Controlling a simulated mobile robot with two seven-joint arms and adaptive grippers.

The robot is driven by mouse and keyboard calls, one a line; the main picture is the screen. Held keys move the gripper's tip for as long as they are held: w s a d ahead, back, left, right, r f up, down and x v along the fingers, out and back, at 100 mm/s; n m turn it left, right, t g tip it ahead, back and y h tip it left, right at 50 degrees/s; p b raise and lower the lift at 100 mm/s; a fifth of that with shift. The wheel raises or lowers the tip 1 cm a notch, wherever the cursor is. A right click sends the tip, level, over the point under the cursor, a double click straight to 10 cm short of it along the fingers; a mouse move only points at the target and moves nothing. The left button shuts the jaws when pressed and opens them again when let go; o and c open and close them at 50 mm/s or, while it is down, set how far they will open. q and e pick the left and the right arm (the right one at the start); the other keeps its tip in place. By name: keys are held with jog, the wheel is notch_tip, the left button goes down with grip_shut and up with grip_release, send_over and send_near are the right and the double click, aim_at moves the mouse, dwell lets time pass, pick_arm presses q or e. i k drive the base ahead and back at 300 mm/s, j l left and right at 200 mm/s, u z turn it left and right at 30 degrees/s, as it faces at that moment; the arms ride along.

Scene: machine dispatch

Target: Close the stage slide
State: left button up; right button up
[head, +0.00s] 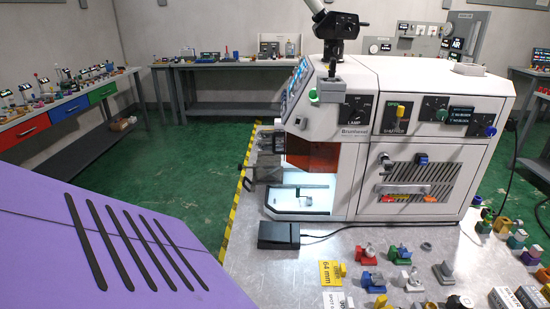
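In the head view a white Brunhaval machine (420,85) stands on the pale bench, with a microscope-like head (335,28) on top. Its lower left holds a lit chamber (318,178) with an orange-brown window (312,154) above the opening. A pale stage (288,209) lies at the chamber floor and reaches its front edge. A small dark-sided block sits on it. I cannot tell how far the slide is out. A grey bracket-like mechanism (264,169) sticks out at the machine's left side. Neither of my grippers is in view.
A black pedal-like box (279,235) with a cable lies in front of the chamber. Several coloured knobs and fittings (400,255) and a yellow "64 mm" card (331,272) lie on the bench. A large purple slotted panel (60,270) fills the lower left. Green floor (200,150) lies beyond.

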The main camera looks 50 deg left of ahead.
aim_at(274, 176)
jog(key=l+u, duration=0.1)
jog(key=u, duration=0.25)
jog(key=l+u, duration=0.1)
jog(key=u, duration=0.25)
jog(key=l+u, duration=0.1)
jog(key=u, duration=0.25)
jog(key=i+l, duration=0.05)
